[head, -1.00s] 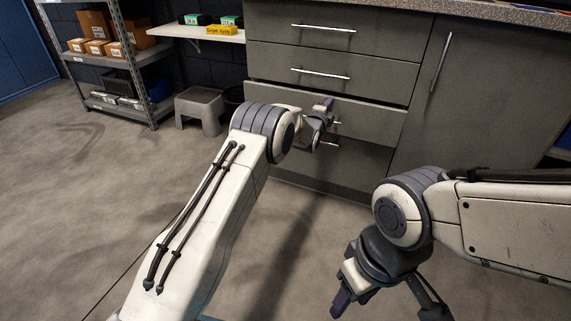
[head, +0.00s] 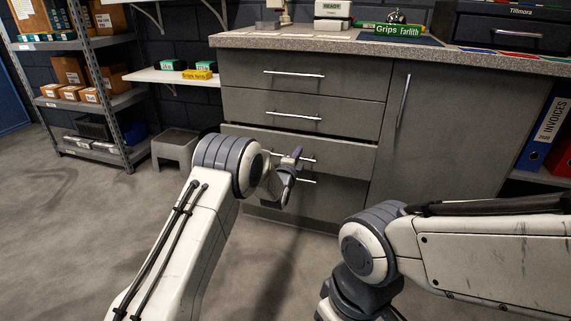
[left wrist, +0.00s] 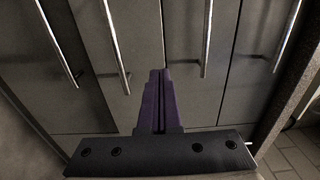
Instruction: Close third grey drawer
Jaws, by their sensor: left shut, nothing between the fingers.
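The third grey drawer (head: 345,157) is the third front down in the grey cabinet in the head view. It stands slightly out, with a dark gap above its top edge. My left gripper (head: 297,154) is in front of it, near its bar handle, and hides part of the front. In the left wrist view, the shut, empty purple fingers (left wrist: 158,85) point at the drawer fronts, close to the seam beside the third drawer (left wrist: 135,50). I cannot tell whether they touch. My right arm is at the lower right; its fingertips are out of frame.
The two drawers above (head: 300,88) look shut. A cabinet door (head: 430,130) is to their right, under a speckled worktop (head: 300,40). A grey stool (head: 175,149) and a metal shelf rack (head: 100,103) stand at the left. The floor between is clear.

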